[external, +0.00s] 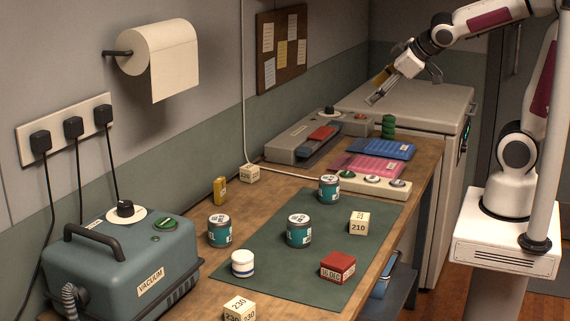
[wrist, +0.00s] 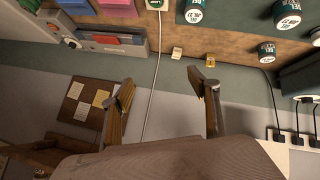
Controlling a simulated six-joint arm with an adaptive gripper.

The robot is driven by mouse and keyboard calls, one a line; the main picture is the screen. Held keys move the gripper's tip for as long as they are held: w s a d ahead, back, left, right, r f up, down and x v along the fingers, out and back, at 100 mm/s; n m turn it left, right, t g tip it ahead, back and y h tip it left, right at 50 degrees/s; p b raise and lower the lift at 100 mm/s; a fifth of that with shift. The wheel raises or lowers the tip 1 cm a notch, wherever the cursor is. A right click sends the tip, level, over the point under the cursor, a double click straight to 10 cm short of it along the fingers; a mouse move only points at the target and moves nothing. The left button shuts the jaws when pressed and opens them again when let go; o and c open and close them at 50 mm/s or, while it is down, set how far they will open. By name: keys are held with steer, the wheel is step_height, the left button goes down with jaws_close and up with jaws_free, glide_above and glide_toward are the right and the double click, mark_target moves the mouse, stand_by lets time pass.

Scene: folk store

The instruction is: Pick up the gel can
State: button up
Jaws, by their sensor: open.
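Three teal cans with white labelled lids stand upright on the bench: a left can (external: 220,232), a middle can (external: 298,232) and a far can (external: 328,190). The middle and far cans are on the green mat (external: 275,279); the left one is beside it. Cans also show along the wrist view's top edge, one of them at the right (wrist: 266,52). I cannot read which is the gel can. My gripper (external: 377,89) is open and empty, high beyond the far bench end; its fingers (wrist: 161,84) face the wall.
A red block (external: 337,267) and a 210 cube (external: 359,223) lie near the cans. A power strip (external: 373,184), pink and blue packs and a sealer lie farther back. A vacuum unit (external: 125,262) fills the near left.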

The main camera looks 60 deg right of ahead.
steer(key=w+a+f+n+t+y, duration=0.1)
steer(key=w+a+f+n+t, duration=0.15)
steer(key=w, duration=0.95)
steer(key=w+a+f+n+y, duration=0.5)
steer(key=w+a+f, duration=0.2)
steer(key=n+g+y, duration=0.7)
steer(key=g+y, duration=0.2)
glide_toward(299, 231)
steer(key=w+f, duration=0.1)
steer(key=w+d+f, duration=0.1)
steer(key=shift+w+d+f+m, duration=0.15)
steer(key=shift+w+m, duration=0.1)
steer(key=shift+w, duration=0.1)
steer(key=shift+s+f+g+y, duration=0.2)
steer(key=shift+s+g+y, duration=0.2)
steer(key=shift+s+g, duration=0.1)
steer(key=shift+a, duration=0.25)
steer(key=shift+x, duration=1.2)
